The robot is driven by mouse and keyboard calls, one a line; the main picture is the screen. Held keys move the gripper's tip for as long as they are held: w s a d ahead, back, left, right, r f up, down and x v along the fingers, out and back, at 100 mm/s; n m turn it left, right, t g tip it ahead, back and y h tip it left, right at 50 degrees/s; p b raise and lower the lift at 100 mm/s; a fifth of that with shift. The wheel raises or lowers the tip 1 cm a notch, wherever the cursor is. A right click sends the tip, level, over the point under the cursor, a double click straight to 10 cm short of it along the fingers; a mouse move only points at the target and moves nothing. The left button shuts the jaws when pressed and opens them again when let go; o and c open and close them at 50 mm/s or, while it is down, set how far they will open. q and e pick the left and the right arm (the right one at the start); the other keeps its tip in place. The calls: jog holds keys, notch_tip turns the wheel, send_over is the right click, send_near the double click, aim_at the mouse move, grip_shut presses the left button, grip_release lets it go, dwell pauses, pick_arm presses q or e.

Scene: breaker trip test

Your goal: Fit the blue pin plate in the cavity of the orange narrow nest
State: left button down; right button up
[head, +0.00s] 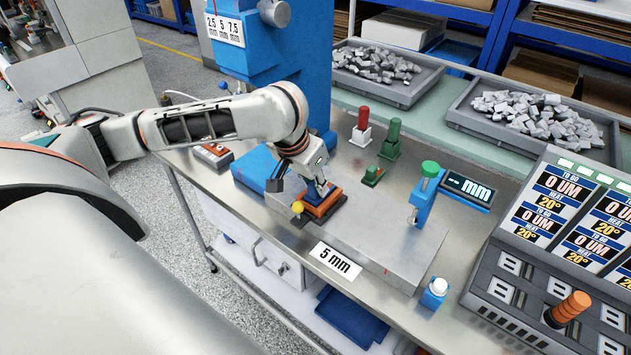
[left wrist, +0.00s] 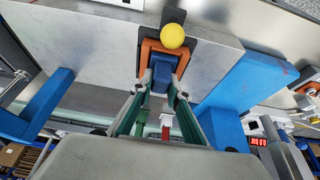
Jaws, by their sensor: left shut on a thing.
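The orange narrow nest (head: 325,208) sits on a dark base on the grey block in the head view. In the left wrist view, the nest (left wrist: 148,46) shows as an orange border around part of the blue pin plate (left wrist: 163,73). My left gripper (left wrist: 160,86) is shut on the plate, with one finger on each side. In the head view, my left gripper (head: 317,184) is directly above the nest, and the plate is mostly hidden there. I cannot tell whether the plate is inside the cavity or just over it. My right gripper is not in view.
A yellow ball knob (head: 297,207) stands beside the nest. Red and green handled pieces (head: 362,125) stand behind the block. A blue gauge (head: 424,195) with a green knob is at the right. The block's top (head: 385,238) is clear between nest and gauge.

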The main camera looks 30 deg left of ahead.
pick_arm(q)
jog(key=shift+f, duration=0.1)
jog(key=c, duration=1.8)
grip_release()
jog(key=shift+c, duration=0.2)
jog(key=v, duration=1.2)
